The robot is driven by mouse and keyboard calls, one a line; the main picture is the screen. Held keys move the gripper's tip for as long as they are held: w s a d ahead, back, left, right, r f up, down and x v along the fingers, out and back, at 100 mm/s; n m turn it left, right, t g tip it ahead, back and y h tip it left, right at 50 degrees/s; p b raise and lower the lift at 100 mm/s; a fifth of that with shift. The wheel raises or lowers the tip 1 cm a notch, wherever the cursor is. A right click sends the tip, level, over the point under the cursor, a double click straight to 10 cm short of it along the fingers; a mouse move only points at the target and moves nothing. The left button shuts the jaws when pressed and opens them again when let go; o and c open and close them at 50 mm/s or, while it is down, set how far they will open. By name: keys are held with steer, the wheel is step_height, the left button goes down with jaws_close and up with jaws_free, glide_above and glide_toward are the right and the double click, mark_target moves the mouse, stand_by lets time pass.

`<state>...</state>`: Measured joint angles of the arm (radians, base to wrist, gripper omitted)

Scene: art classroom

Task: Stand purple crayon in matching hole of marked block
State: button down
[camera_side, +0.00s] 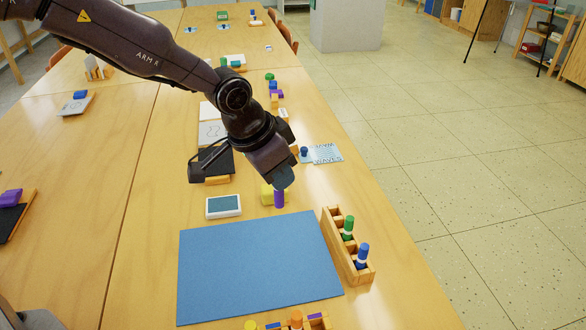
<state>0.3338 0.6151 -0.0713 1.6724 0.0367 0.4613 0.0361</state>
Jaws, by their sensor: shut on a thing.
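My gripper (282,178) is over the table beyond the blue mat and is shut on the purple crayon (279,198). The crayon points down, roughly upright, below the fingers. I cannot tell whether its lower end touches the table. An orange crayon (296,319) and a yellow one (250,324) show there. The block's holes are not clearly visible.
The blue mat (255,270) is bare. A wooden rack (334,238) at its right holds a green crayon (348,228) and a blue crayon (362,254). A yellow object (266,194) is close beside the purple crayon. A small white-framed tray (223,207) lies left of it.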

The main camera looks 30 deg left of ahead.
steer(key=s+d+f+m+g+h, duration=0.1)
steer(key=s+d+f+m+g, duration=0.15)
steer(key=s+d+m, duration=0.4)
steer(key=s+d+f+m+g+h, duration=0.1)
steer(key=s+d+f+m+g, duration=0.2)
steer(key=d+m, duration=0.6)
steer(key=shift+m, duration=0.25)
steer(key=shift+s+a+f, duration=0.15)
steer(key=shift+s+f, duration=0.05)
steer(key=shift+f, duration=0.4)
steer(key=shift+s+a+f, duration=0.2)
steer(key=shift+f, duration=0.45)
steer(key=shift+s+a+f, duration=0.15)
steer(key=shift+s+f, duration=0.05)
steer(key=shift+f, duration=0.4)
steer(key=shift+f, duration=1.35)
stand_by(1.4)
steer(key=c, duration=1)
jaws_free()
steer(key=shift+o, duration=1.1)
